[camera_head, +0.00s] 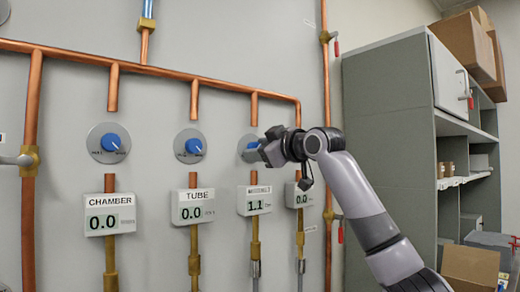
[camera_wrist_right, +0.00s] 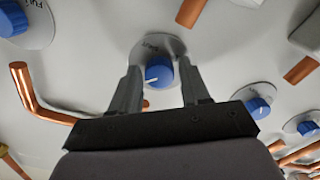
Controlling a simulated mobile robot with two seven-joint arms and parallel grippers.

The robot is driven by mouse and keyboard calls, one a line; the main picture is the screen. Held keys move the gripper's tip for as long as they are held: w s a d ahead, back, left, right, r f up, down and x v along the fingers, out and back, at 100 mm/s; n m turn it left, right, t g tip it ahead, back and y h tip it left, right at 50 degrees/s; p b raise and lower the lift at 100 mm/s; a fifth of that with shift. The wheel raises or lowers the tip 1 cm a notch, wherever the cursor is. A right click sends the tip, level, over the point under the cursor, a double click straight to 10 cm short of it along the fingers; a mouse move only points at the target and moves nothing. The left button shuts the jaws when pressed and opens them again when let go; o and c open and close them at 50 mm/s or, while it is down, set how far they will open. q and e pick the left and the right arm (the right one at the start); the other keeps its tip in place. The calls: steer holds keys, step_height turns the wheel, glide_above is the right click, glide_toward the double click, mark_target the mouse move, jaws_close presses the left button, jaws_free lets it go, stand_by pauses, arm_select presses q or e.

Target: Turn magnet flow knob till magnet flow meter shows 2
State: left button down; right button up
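The magnet flow knob is the third blue knob (camera_head: 249,147) on the wall panel, partly hidden by my right gripper in the head view. Its meter (camera_head: 255,201) below has a blurred label and reads 1.1. My right gripper (camera_head: 266,151) is in front of the panel at this knob. In the right wrist view, the blue knob (camera_wrist_right: 159,72) with a white pointer line sits between the two fingers of my right gripper (camera_wrist_right: 160,80). A gap shows on each side, so the fingers look open around it. My left gripper is not in view.
The CHAMBER knob (camera_head: 109,142) and TUBE knob (camera_head: 190,146) are to the left; their meters read 0.0. A fourth meter (camera_head: 299,196) is to the right, its knob hidden by my arm. Copper pipes (camera_head: 150,69) run along the wall. A grey cabinet (camera_head: 388,130) stands right.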

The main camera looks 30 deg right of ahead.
steer(key=shift+o, duration=0.5)
steer(key=s+b, duration=0.2)
steer(key=s, duration=0.5)
steer(key=shift+d+b, duration=0.25)
steer(key=shift+b, duration=0.1)
